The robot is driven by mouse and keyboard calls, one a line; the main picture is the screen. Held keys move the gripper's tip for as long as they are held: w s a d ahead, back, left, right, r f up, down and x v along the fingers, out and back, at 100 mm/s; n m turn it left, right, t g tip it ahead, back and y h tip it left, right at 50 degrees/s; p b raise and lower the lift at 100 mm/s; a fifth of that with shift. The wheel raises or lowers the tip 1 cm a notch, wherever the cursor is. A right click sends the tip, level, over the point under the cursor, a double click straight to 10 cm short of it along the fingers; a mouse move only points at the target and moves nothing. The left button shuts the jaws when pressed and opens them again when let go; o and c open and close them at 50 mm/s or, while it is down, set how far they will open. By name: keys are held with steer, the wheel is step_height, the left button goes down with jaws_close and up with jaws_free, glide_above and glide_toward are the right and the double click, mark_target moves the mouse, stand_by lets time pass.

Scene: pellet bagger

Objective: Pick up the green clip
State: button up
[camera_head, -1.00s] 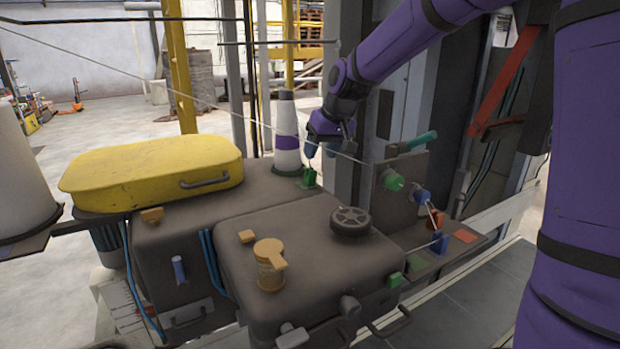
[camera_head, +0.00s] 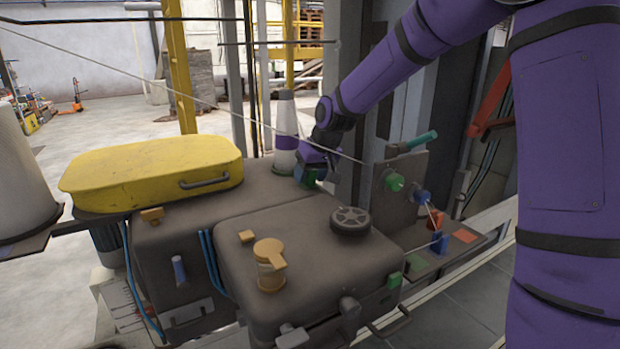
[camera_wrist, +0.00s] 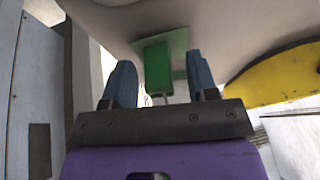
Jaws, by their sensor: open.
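The fingers are open, one on each side, with a gap to the clip. In the head view my gripper (camera_head: 310,176) is low beside the cone, and the clip is mostly hidden behind the fingers there.
The cone (camera_head: 285,140) stands close to the left of my gripper. A yellow lid (camera_head: 150,172) lies further left. A black handwheel (camera_head: 350,221) is in front. A thin cord crosses the scene near my wrist.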

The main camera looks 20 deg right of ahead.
jaws_close()
steer(key=shift+r, duration=0.1)
